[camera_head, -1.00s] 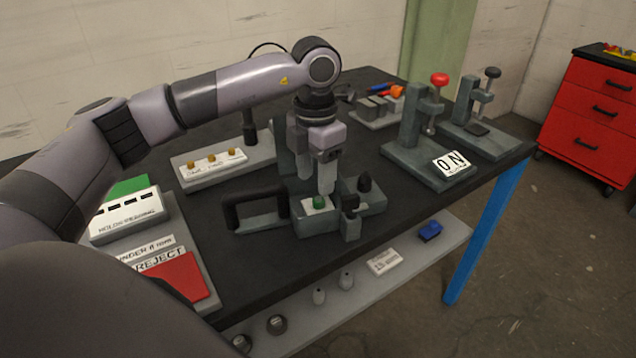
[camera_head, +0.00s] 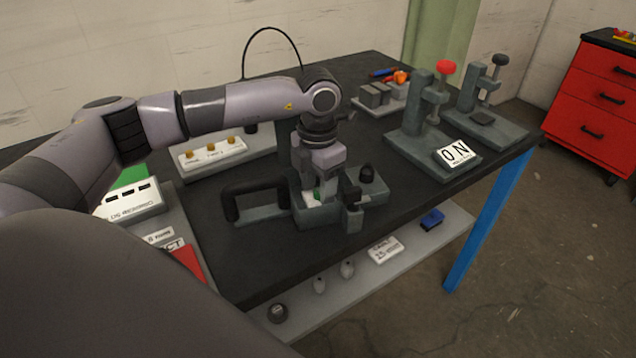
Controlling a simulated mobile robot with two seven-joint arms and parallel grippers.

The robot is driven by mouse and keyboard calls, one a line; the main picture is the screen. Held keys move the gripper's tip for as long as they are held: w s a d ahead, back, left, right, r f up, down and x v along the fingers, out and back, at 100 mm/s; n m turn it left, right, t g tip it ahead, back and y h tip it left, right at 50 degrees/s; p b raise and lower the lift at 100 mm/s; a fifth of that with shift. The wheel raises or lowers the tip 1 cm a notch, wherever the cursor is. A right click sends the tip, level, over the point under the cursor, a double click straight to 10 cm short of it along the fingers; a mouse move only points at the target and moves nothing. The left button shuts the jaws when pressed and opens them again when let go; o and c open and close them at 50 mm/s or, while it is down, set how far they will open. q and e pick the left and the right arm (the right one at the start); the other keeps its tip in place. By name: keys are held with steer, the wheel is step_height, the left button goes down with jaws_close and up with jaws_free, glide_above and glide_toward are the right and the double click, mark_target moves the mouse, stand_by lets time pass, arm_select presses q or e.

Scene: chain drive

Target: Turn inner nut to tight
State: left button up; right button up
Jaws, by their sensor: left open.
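My left gripper (camera_head: 321,192) points down over the grey fixture (camera_head: 374,196) near the front of the table. Contact cannot be made out. I cannot tell for certain which part is the inner nut; the gripper and arm hide part of the fixture. My right gripper is out of view.
A white panel with several brass knobs (camera_head: 212,152) lies behind left. Grey blocks (camera_head: 375,95) sit at the back. The dark tabletop (camera_head: 330,238) is clear in front.

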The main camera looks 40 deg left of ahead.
arm_select(q)
jaws_close()
steer(key=shift+m, duration=0.3)
steer(key=m+b, duration=0.2)
steer(key=m, duration=0.2)
steer(key=shift+w+a+m, duration=0.1)
steer(key=shift+m, duration=0.2)
steer(key=m+b, duration=0.1)
steer(key=m, duration=0.2)
steer(key=shift+m, duration=0.6)
